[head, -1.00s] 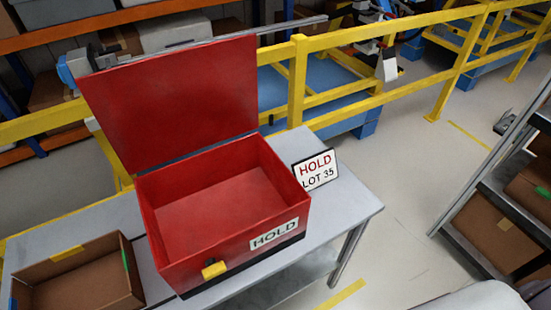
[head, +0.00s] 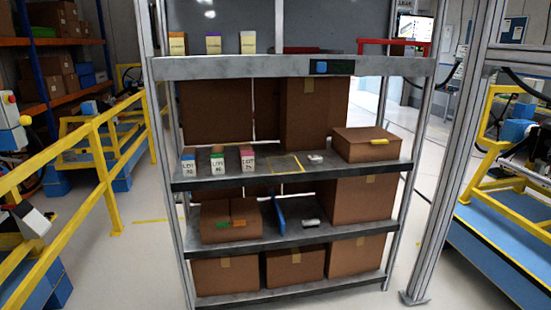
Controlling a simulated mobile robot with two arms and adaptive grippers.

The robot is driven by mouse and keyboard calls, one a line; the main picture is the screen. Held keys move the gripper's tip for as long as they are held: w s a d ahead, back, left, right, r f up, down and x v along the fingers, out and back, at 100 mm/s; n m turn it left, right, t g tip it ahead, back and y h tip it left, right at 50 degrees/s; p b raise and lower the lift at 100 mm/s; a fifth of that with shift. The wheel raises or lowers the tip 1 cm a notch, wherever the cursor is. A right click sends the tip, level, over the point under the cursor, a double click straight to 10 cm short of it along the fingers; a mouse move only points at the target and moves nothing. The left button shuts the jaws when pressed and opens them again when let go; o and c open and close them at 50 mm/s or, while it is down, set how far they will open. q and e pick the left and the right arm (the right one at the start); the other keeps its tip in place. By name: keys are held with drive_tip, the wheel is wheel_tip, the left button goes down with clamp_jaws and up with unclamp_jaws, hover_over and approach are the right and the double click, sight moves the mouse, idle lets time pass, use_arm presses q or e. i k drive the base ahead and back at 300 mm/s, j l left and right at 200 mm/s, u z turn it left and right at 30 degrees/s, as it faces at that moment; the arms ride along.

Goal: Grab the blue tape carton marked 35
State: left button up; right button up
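Several small white cartons with coloured bands stand on the shelf rack. On the middle shelf, at the left, is a carton with a bluish band (head: 188,163). Beside it are one with a green band (head: 218,162) and one with a pink band (head: 247,160). Their fronts carry LOT labels, but the numbers are too small to read surely, so I cannot confirm which is marked 35. Neither of my grippers is in view.
The shelf rack (head: 300,66) holds large brown boxes (head: 362,200) and more small cartons on top (head: 213,43). A flat brown box (head: 365,144) sits right on the middle shelf. A yellow railing (head: 100,165) is left; a grey post (head: 450,150) stands right. Floor is free before the rack's left.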

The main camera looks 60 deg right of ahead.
sight(188, 157)
drive_tip(key=l+z, duration=0.1)
drive_tip(key=z, duration=1.15)
